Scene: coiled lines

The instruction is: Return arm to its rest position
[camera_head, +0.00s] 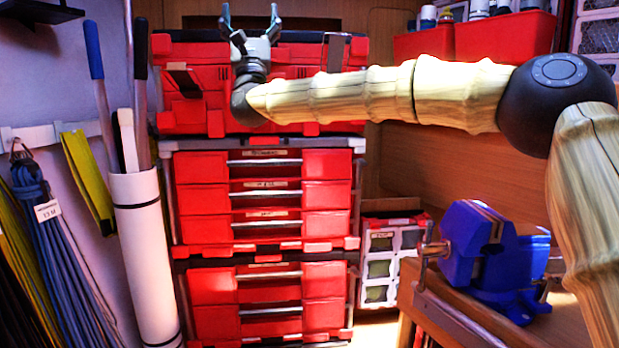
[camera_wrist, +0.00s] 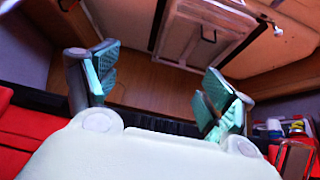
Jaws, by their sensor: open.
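My arm reaches in from the right in the head view, with its yellowish, wood-patterned links stretched out to the left. My gripper (camera_head: 250,18) is at its far end, pointing up, in front of the top of the red toolbox stack (camera_head: 265,215). The two fingers are spread wide with nothing between them. In the wrist view my gripper (camera_wrist: 160,82) also shows open and empty, with teal pads on both fingers. Past the fingers are a wooden panel and a framed hatch (camera_wrist: 200,35).
Coiled blue lines (camera_head: 50,225) hang on the left wall beside a white tube (camera_head: 145,255) holding long handles. A blue vise (camera_head: 485,255) sits on the wooden bench at right, below my arm. Red bins (camera_head: 425,43) with bottles and cans stand at the upper right.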

